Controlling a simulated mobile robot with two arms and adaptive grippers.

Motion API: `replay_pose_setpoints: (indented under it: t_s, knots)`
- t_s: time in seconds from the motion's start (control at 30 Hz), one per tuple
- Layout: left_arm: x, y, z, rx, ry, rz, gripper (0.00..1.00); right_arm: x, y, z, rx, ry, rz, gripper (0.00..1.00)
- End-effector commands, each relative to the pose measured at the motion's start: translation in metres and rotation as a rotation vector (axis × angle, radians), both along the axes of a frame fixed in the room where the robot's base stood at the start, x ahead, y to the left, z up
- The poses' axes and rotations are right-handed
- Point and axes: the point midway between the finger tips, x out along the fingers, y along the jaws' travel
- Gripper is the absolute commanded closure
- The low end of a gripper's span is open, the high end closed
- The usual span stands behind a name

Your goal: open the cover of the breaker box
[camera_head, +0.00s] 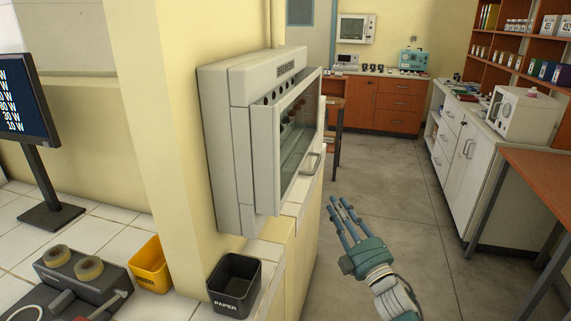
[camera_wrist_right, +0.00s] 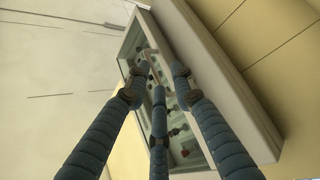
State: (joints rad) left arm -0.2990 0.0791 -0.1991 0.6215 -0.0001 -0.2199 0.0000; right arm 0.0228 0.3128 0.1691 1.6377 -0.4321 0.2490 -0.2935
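The breaker box (camera_head: 240,150) is a pale cabinet on the yellow pillar in the head view, with a framed, see-through cover (camera_head: 298,140) on its front. Dark breakers show along its top and behind the pane. A handle (camera_head: 313,163) sticks out low on the cover's right side. I cannot tell whether the cover is fully closed. My right gripper (camera_head: 344,209) is below and right of the handle, apart from it, its fingers spread and empty. The right wrist view shows the cover (camera_wrist_right: 132,50) beyond the three open fingers (camera_wrist_right: 157,88). My left gripper is out of view.
A black bin marked PAPER (camera_head: 236,284) and a yellow bin (camera_head: 151,265) stand on the tiled counter at lower left. A monitor (camera_head: 24,100) is at far left. A wooden table (camera_head: 541,175) stands at right. The floor between is clear.

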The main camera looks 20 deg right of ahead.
Motion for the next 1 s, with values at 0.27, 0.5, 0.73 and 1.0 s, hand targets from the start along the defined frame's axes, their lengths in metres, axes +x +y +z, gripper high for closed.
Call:
replay_pose_setpoints:
  t_s: [0.27, 0.5, 0.73, 1.0]
  knots:
    - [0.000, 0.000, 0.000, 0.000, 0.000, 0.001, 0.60, 0.003, 0.003, 0.046, -0.061, -0.084, 0.004, 0.76]
    - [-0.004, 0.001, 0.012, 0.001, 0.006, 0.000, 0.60, 0.042, 0.005, 0.064, -0.058, -0.084, 0.004, 0.76]
    - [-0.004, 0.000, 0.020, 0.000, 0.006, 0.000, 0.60, 0.078, 0.008, 0.077, -0.058, -0.082, 0.004, 0.76]
    - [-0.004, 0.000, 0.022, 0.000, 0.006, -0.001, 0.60, 0.094, 0.009, 0.081, -0.059, -0.080, 0.005, 0.76]
